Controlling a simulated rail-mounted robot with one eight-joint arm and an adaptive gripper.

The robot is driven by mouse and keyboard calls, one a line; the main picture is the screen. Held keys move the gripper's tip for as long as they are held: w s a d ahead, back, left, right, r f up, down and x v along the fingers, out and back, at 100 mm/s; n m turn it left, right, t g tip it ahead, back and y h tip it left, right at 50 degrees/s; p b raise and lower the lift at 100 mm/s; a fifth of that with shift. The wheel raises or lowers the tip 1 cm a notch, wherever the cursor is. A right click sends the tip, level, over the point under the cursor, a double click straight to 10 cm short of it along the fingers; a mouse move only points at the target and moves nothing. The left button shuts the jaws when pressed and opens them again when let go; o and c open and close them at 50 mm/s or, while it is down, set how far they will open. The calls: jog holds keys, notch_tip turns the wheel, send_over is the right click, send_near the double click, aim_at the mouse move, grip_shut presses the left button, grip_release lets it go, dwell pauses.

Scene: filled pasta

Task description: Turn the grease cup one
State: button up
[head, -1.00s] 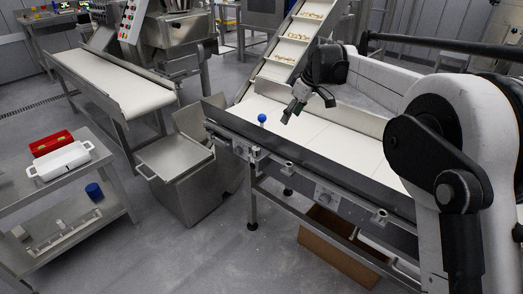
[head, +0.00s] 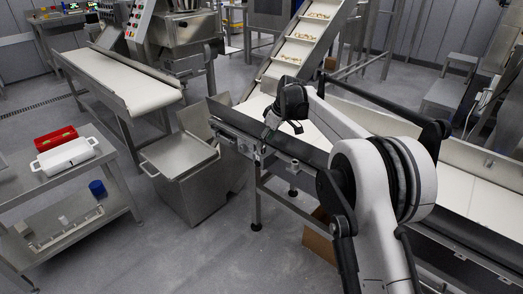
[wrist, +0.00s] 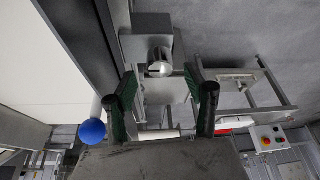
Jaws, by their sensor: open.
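A small shiny round metal cup (wrist: 160,66), which looks like the grease cup, sits on a grey housing block (wrist: 147,45) at the conveyor's side in the wrist view. My gripper (wrist: 161,74) is open, with its two green-padded fingers on either side of the cup in that view. I cannot tell how far the cup is from the fingertips, and no contact shows. In the head view my gripper (head: 268,133) is at the near end of the belt conveyor, above its side rail; the cup is too small to make out there.
A blue ball knob (wrist: 92,131) is close to the left finger in the wrist view. The conveyor's dark side rail (wrist: 82,45) runs along the left. In the head view a steel bin (head: 180,165) stands left of the conveyor, and a cart (head: 115,175) is farther left.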

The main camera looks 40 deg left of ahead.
jog(key=shift+b+x, duration=0.45)
jog(key=shift+x, duration=1.9)
jog(key=c, duration=1.1)
jog(key=shift+c, duration=0.2)
jog(key=shift+r+m, duration=0.1)
jog(key=shift+m, duration=0.3)
jog(key=m+t+p, duration=0.1)
jog(key=m, duration=0.2)
jog(key=shift+s, duration=0.1)
jog(key=m+t+p, duration=0.1)
jog(key=m, duration=0.2)
jog(key=shift+t+h, duration=0.3)
jog(key=shift+t, duration=0.1)
jog(key=m+h+p, duration=0.1)
jog(key=m, duration=0.2)
jog(key=m+t, duration=0.1)
jog(key=m, duration=0.2)
jog(key=shift+m+t+h+p, duration=0.3)
jog(key=shift+m+h+p, duration=0.05)
jog(key=shift+m+h, duration=0.05)
